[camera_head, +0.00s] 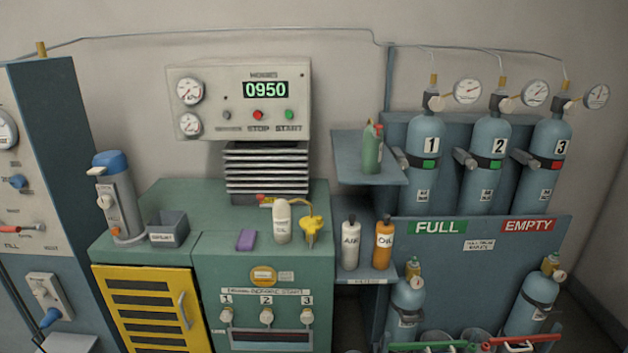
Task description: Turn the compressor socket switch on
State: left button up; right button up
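A pale socket plate (45,298) is on the front of the blue-grey cabinet at the far left. It has a small light knob or switch (40,290) on its upper part and a blue plug (50,318) at its lower end. The plate is small in the picture, so I cannot tell whether the switch is on or off. The compressor panel (238,100) on the wall shows 0950, with red STOP and green START buttons. Neither of my grippers is in view.
A green cabinet (262,222) with a yellow louvred door (148,305) stands right of the socket cabinet (50,150). A blue-capped canister (116,195), purple block (246,239) and bottles stand around its top. Numbered gas cylinders (425,160) fill the right. A red lever (25,228) sits above the socket.

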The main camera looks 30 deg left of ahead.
aim_at(41, 293)
jog(key=u, duration=2.65)
jog(key=i+j+z, duration=0.1)
jog(key=i, duration=0.4)
jog(key=i+j, duration=0.25)
jog(key=i, duration=0.2)
jog(key=i+j+z, duration=0.15)
jog(key=i, duration=0.35)
